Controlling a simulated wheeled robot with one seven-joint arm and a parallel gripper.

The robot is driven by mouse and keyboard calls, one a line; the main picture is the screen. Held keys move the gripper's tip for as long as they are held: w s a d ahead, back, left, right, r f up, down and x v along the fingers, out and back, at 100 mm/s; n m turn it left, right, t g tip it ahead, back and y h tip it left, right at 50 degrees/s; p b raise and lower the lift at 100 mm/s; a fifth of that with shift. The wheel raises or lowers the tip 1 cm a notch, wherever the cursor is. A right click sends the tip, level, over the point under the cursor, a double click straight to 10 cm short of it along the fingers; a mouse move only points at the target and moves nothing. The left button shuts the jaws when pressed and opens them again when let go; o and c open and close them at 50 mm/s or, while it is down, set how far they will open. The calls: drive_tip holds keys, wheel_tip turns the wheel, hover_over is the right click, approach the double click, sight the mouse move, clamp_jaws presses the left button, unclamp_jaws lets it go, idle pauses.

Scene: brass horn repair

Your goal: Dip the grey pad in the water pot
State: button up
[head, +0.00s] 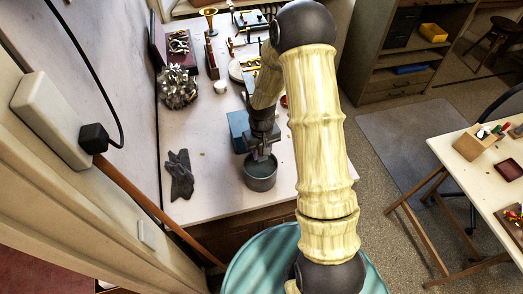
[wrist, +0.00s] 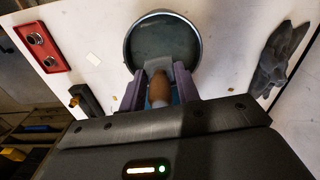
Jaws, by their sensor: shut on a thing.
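The water pot (head: 260,179) is a round grey metal pot standing on the white bench, with its mouth facing up and dull grey-green water inside. In the wrist view the pot (wrist: 165,18) lies just beyond my fingertips. My gripper (head: 262,152) is at the pot's mouth, and in the wrist view my gripper (wrist: 159,88) is shut on a brown handle. The grey pad (wrist: 158,65) at the handle's far end overlaps the near rim of the pot. I cannot tell whether the pad touches the water. In the head view my gripper and arm largely hide the pad.
Dark grey gloves (head: 180,174) lie on the bench left of the pot. A blue box (head: 238,131) is just behind it. A spiky metal cluster (head: 178,88) and brass parts stand farther back. The wrist view shows a red block (wrist: 40,46) at left. Bench around the gloves is clear.

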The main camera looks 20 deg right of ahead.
sight(260, 161)
drive_tip(key=shift+a+f+b, duration=0.2)
drive_tip(key=shift+f+b, duration=0.35)
drive_tip(key=shift+f, duration=0.3)
wheel_tip(260, 161, down, 5)
drive_tip(key=b, duration=0.3)
drive_tip(key=shift+b, duration=0.3)
drive_tip(key=shift+r, duration=0.1)
drive_tip(key=shift+r+p, duration=0.25)
drive_tip(key=shift+p, duration=0.05)
drive_tip(key=shift+r+p, duration=3.15)
drive_tip(key=shift+r, duration=1.05)
drive_tip(key=shift+f, duration=0.15)
